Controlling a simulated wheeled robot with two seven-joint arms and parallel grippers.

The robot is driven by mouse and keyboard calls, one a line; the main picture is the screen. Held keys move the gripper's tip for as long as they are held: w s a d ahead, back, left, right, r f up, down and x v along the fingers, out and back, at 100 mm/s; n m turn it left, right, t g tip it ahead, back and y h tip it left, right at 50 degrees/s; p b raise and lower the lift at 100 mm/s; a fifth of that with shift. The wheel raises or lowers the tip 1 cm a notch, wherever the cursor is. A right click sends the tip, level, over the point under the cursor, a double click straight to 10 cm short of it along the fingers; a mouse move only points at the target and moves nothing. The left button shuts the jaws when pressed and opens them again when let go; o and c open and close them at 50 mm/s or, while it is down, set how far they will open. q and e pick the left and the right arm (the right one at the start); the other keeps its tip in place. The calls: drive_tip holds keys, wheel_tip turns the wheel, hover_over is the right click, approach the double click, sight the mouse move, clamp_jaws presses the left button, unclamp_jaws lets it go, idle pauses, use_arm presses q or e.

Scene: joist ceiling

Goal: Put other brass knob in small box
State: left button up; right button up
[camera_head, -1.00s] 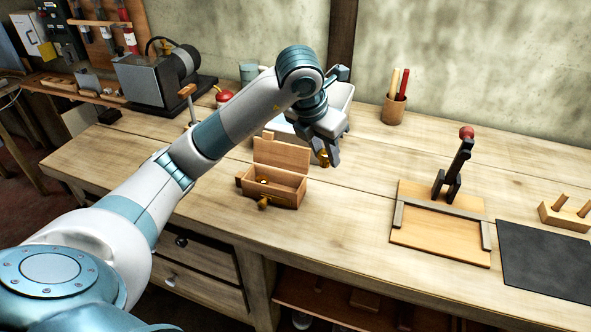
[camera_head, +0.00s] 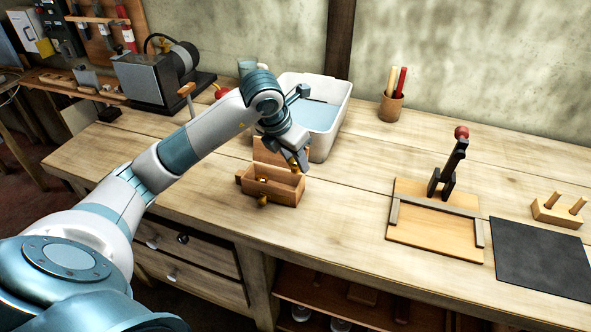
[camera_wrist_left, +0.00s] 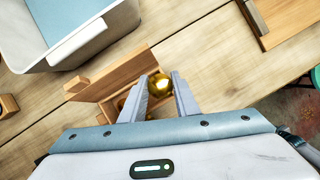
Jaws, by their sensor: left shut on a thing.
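My left gripper (camera_head: 297,163) is shut on a brass knob (camera_wrist_left: 160,84), which shows between the fingertips in the left wrist view. The gripper is just above the right side of the small wooden box (camera_head: 276,190). The box's lid stands open at the back, partly hidden by my gripper. Another brass piece (camera_head: 263,180) shows inside the box on its left. A brass piece (camera_head: 262,200) also shows at the front face of the box. In the left wrist view the small box (camera_wrist_left: 113,80) is partly hidden behind the fingers. My right gripper is not in view.
A white tub (camera_head: 326,140) with blue contents stands behind the box. A pen cup (camera_head: 391,107) is at the back. A wooden board (camera_head: 430,232) with an upright lever and a dark mat (camera_head: 540,262) lie right. Bench between box and board is clear.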

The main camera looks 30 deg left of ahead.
sight(295, 169)
use_arm(q)
drive_tip(key=shift+f+p, duration=0.8)
drive_tip(key=shift+f, duration=1)
drive_tip(key=shift+f, duration=0.25)
drive_tip(key=o, duration=1.1)
drive_tip(key=shift+r, duration=0.1)
drive_tip(key=shift+r, duration=0.1)
drive_tip(key=shift+r, duration=0.1)
